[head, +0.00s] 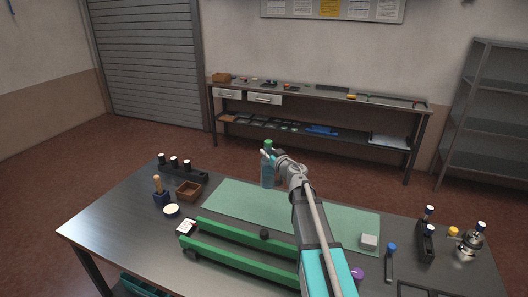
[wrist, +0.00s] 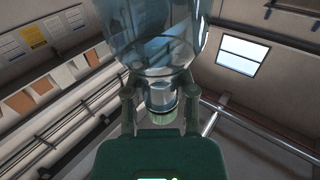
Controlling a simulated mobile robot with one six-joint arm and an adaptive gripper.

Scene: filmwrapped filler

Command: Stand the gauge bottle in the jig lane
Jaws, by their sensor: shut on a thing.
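The gauge bottle (head: 267,175) is clear blue with a green cap (head: 268,145). It hangs about upright over the far edge of the table. My gripper (head: 269,155) is shut on it just below the cap. In the wrist view the bottle's clear body (wrist: 155,40) fills the top, and my gripper's fingers (wrist: 160,97) sit either side of its neck, with the green cap below. The jig lane lies between two long green rails (head: 225,262) at the table's near side; my arm hides their right end.
A green mat (head: 235,205) lies mid-table, with a grey block (head: 369,241) at its right. A black rack (head: 185,172), brown tray (head: 189,191) and white-topped round dish (head: 171,210) stand left. A dark holder (head: 426,240) and metal apparatus (head: 470,240) stand right.

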